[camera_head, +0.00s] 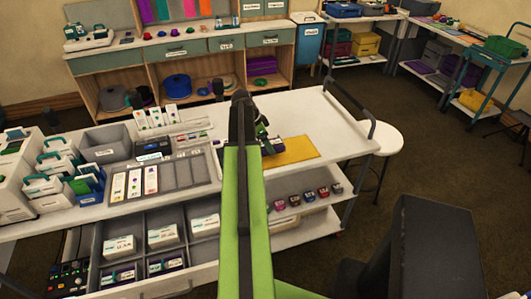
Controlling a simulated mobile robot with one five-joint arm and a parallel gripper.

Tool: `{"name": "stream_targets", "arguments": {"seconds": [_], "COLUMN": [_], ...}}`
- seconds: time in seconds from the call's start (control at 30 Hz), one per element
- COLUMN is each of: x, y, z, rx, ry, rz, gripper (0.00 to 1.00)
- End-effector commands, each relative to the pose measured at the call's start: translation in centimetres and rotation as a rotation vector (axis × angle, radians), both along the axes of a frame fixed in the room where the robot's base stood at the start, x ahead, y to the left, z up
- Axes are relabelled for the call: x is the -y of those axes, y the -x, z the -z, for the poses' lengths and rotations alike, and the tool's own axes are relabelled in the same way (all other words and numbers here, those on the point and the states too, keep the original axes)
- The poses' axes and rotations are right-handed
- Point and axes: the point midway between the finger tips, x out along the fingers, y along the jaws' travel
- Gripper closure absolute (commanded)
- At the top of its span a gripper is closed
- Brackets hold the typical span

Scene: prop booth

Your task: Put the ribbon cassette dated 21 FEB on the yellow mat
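The yellow mat (298,152) lies flat on the white bench top, right of my arm. My gripper (266,146) is low at the mat's left edge, partly behind my green arm. Its fingers are small and dark, and I cannot tell whether they are open or hold anything. White-labelled boxes, perhaps ribbon cassettes, sit in the grey drawer compartments: one at left (120,246), one in the middle (162,237) and one at right (204,226). Darker labelled boxes (167,265) sit in the front row. The dates are too small to read. My arm covers the drawer's right end.
A grey slotted tray (175,175) with several cards lies left of my arm. A grey bin (106,143) and white teal-handled cases (55,160) stand farther left. Small coloured items (308,195) line the lower shelf. The bench right of the mat is clear. A white stool (382,138) stands beyond.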

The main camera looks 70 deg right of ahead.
Motion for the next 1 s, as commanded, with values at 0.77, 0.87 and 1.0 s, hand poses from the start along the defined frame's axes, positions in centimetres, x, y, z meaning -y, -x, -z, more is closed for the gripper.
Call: {"name": "stream_targets", "arguments": {"seconds": [0.77, 0.87, 1.0], "x": [0.0, 0.0, 0.0], "y": [0.0, 0.0, -0.1], "z": [3.8, 3.8, 3.7], "rx": [0.0, 0.0, 0.001], "ry": [0.0, 0.0, 0.001], "rz": [-0.001, -0.002, -0.003], "gripper": [0.0, 0.0, 0.0]}}
